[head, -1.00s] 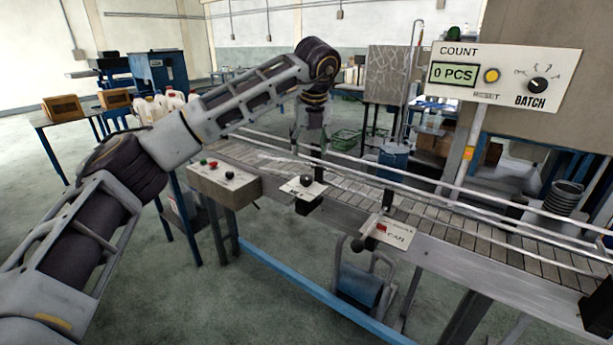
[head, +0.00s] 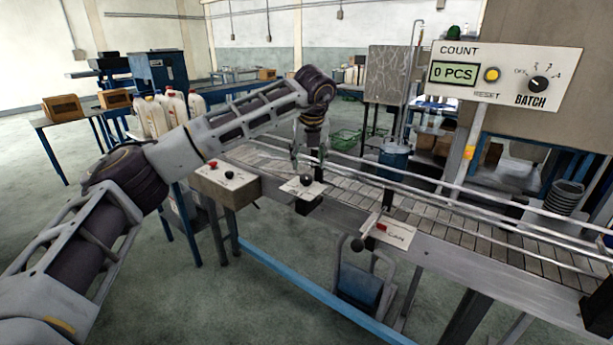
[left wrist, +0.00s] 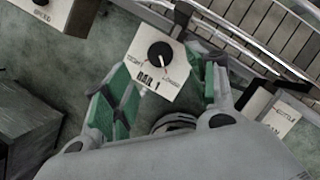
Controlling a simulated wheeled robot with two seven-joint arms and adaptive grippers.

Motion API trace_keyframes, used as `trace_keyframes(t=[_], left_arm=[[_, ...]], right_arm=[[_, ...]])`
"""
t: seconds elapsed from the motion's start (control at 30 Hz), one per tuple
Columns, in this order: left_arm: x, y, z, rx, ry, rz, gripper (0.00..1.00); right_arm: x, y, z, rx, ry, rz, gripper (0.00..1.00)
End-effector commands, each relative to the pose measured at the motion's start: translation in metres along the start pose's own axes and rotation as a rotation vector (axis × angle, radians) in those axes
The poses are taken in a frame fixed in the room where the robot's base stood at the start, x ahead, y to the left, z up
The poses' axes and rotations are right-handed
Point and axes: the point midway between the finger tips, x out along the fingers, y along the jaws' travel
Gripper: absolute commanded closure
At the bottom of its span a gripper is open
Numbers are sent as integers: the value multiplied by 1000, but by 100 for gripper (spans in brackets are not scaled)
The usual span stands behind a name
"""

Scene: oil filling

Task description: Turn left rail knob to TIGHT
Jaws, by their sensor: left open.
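The black left rail knob (head: 306,179) sits on a small white plate (head: 292,188) at the conveyor's near side. A light pointer mark on the knob is too small to read surely. My left gripper (head: 306,160) is above the knob. In the left wrist view its green-padded fingers (left wrist: 168,75) are open on either side of the plate, with nothing between them gripped. My right gripper is out of view.
A grey control box (head: 228,185) with buttons stands left of the knob. A count panel (head: 506,78) hangs upper right.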

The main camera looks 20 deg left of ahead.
Motion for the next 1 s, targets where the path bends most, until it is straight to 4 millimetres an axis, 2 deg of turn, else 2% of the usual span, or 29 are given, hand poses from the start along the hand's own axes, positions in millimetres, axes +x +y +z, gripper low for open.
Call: trace_keyframes(t=[0.2, 0.5, 0.7, 1.0], left_arm=[[30, 1, 0, -1, 2, 1, 43], [65, 0, 0, -2, 1, 1, 43], [76, 0, 0, -1, 0, 0, 43], [78, 0, 0, -1, 0, 0, 43]], right_arm=[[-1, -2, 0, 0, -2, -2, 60], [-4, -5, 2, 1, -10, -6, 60], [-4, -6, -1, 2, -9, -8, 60], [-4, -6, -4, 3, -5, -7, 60]])
